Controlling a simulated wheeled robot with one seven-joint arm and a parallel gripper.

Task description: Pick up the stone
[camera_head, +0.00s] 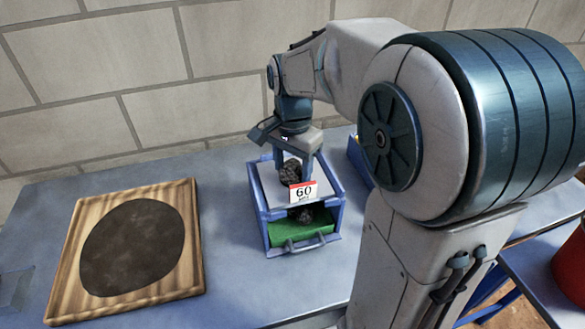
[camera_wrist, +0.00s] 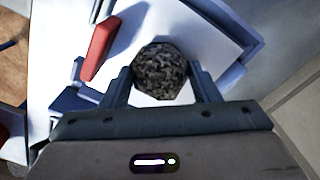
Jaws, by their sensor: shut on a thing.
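The stone (camera_wrist: 160,71) is dark grey, rough and rounded. In the wrist view it sits between the two fingers of my gripper (camera_wrist: 160,85), which are shut on it. In the head view the stone (camera_head: 292,170) shows at my gripper (camera_head: 292,165), over the white top of a small blue-framed crusher box (camera_head: 257,200). I cannot tell whether the stone touches that top. A second dark stone (camera_head: 304,215) lies lower down, in the front opening above a green tray (camera_head: 290,231). Part of it is hidden behind the sign.
A wooden board with a dark round patch (camera_head: 66,285) lies left on the blue table (camera_head: 225,275). A red bucket (camera_head: 571,262) is at far right. The table between board and box is clear.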

